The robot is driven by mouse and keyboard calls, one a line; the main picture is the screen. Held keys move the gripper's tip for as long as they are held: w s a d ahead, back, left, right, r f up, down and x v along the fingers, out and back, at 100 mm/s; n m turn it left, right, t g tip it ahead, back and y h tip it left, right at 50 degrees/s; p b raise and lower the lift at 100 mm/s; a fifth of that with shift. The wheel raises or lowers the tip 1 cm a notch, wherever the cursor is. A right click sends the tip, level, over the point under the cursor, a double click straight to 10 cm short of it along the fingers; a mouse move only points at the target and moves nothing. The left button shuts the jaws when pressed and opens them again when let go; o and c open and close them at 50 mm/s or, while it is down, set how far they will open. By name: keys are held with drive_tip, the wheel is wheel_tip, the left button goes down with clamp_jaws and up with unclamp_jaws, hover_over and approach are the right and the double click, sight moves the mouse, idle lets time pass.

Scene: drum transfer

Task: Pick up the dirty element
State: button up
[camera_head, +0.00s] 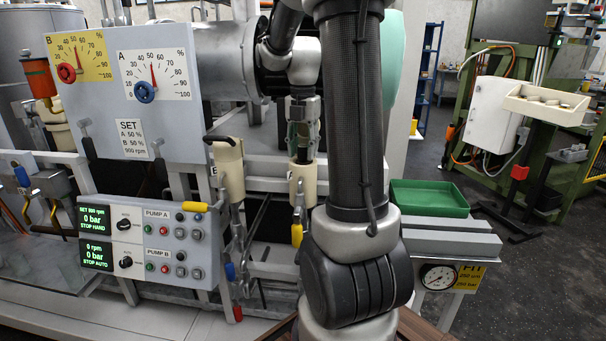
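My gripper (303,140) points down at the middle of the view, beside my dark upright arm link. Its fingertips are just above or at the top of a cream cylindrical holder (302,182). The fingers are small here, and I cannot tell whether they are open or shut, or whether anything is between them. A second cream holder (229,172) stands to the left with a dark fitting at its top. No element that is plainly dirty can be made out; the insides of both holders are hidden.
A green tray (428,207), apparently empty, sits on a grey bench (452,240) to the right, above a round gauge (438,276). A gauge board (122,80) and pump control panel (155,240) stand at left. A cream tray (540,108) with small parts is at far right.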

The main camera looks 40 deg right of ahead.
drive_tip(key=shift+f, duration=0.6)
clamp_jaws()
